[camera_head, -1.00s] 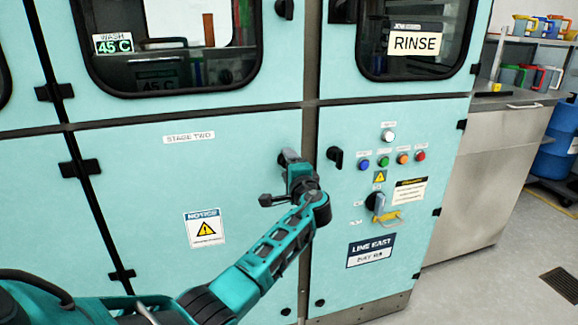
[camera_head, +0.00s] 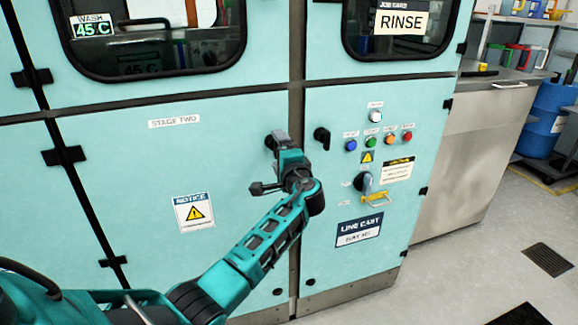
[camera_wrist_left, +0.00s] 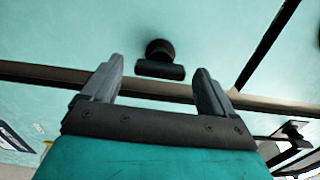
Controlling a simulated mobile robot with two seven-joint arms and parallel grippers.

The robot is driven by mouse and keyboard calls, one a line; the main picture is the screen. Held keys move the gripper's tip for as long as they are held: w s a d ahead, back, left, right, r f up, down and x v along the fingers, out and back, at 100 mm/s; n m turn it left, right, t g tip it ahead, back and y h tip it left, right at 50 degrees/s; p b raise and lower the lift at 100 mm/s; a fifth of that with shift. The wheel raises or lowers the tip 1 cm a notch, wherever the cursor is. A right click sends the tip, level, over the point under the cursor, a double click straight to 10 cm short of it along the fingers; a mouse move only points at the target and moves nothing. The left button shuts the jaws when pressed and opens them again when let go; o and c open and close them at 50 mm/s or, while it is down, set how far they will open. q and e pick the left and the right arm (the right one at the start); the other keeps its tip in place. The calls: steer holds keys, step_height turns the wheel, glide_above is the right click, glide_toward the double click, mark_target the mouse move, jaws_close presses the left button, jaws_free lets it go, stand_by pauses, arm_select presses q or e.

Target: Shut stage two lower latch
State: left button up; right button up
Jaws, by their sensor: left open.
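The stage two lower door (camera_head: 130,190) is teal and stands flush with the frame. Its latch, a black round base with a short bar, shows in the left wrist view (camera_wrist_left: 160,70). The bar lies about parallel to the metal post beside it. In the head view my left gripper (camera_head: 277,140) is at the door's upper right edge and mostly hides this latch. The wrist view shows the gripper open, its fingers on either side of the latch, with gaps at both sides. Contact cannot be told. My right gripper is not in view.
A similar black latch (camera_head: 322,138) sits on the right-hand panel, close to my gripper.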

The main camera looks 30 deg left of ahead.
arm_select(q)
steer(key=v, duration=1)
steer(key=shift+d, duration=0.2)
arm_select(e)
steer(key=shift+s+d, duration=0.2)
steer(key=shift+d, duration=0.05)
arm_select(q)
steer(key=shift+s+f, duration=0.1)
steer(key=s+d+f+h+p, duration=0.2)
steer(key=s+d+f+h, duration=0.15)
steer(key=f, duration=0.45)
steer(key=s+d+f+h+p, duration=0.1)
steer(key=s+d+f+h, duration=0.1)
steer(key=s+f+h, duration=0.45)
steer(key=s+d+f+n+h+p, duration=0.1)
steer(key=s+d+f+n+h, duration=0.1)
steer(key=s, duration=0.6)
steer(key=s+d+f+n+g+h+p, duration=0.1)
steer(key=s+d+f+n+h, duration=0.2)
steer(key=s+d, duration=0.2)
steer(key=s, duration=0.2)
steer(key=shift+s+d+n+h, duration=0.2)
steer(key=shift+s+n+h, duration=0.1)
steer(key=shift+s, duration=0.05)
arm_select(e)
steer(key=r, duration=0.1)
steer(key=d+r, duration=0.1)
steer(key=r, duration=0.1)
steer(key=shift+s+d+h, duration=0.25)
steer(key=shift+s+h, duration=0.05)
